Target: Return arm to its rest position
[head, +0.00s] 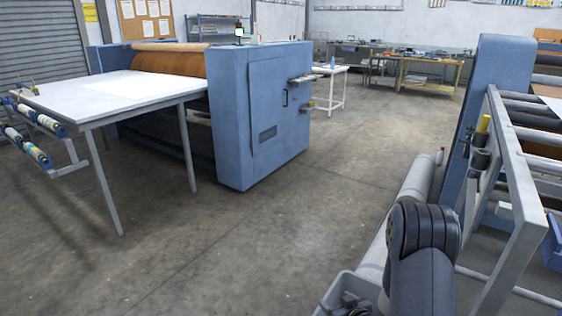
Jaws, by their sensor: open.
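Part of my arm (424,245) shows at the lower right, with a dark ribbed joint on top and a grey link running down out of the frame. My gripper's fingers cannot be made out in the head view. The blue calender press (278,115) stands at centre left, clear of my arm, with an orange-brown roller (168,66) and a white feed table (100,95).
A grey frame with rails (522,215) and a blue end post (490,95) stands close on the right. A long pale roll (408,190) lies behind my arm. A white side table (333,71) and workbenches (432,73) are farther back. The concrete floor between is clear.

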